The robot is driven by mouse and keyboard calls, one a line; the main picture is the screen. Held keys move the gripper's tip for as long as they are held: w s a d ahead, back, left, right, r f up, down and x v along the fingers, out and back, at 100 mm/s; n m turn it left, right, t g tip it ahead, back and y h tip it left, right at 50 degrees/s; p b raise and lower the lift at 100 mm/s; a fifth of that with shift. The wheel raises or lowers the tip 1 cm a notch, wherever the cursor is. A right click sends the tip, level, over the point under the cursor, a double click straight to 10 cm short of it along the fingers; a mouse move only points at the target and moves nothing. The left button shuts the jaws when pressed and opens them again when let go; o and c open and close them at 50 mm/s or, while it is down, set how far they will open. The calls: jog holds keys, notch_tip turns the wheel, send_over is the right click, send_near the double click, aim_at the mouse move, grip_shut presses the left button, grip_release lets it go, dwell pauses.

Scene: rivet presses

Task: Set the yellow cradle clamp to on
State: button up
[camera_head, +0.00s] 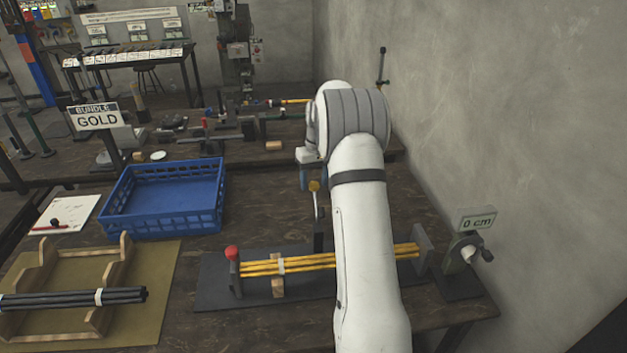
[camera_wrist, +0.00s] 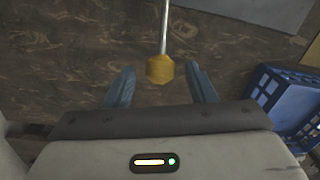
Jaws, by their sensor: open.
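The yellow cradle clamp shows as a yellow knob (camera_head: 315,186) on a thin metal lever that stands up behind the bundle of yellow rods (camera_head: 290,265). In the wrist view the faceted yellow knob (camera_wrist: 160,69) is at the top centre, with its shiny rod running up out of the frame. My gripper (camera_wrist: 160,76) is open, its two blue-grey fingers on either side of the knob with gaps showing. In the head view my arm hides part of the rods and most of the gripper. I cannot tell whether the knob lies fully between the fingertips in depth.
A dark cradle plate (camera_head: 212,285) with a red-knobbed post (camera_head: 232,253) carries the rods. A "0 cm" sign (camera_head: 478,222) and crank are at right. Black rods (camera_head: 70,299) lie front left.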

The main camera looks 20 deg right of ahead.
jog(key=shift+f, duration=0.3)
grip_shut()
dwell(0.4)
